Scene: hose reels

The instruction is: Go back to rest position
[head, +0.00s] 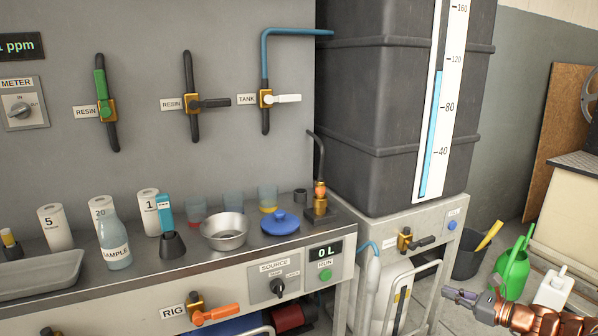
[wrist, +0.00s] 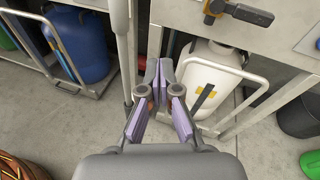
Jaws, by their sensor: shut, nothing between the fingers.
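My gripper (head: 460,295) shows at the lower right of the head view, in front of the tank stand and left of the green watering can. In the wrist view my gripper (wrist: 160,75) has its purple-padded fingers shut with nothing held. It hangs over the floor beside a metal post (wrist: 124,45), clear of the bench fixtures. Part of my copper-coloured arm enters the head view from the lower right corner.
The tank stand (head: 435,223) bears a big dark tank (head: 375,100). A white canister (wrist: 205,75) sits in a railed frame near my gripper; a blue drum (wrist: 85,45) is at left. A green watering can (head: 512,272) and white jug (head: 553,290) stand on the floor.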

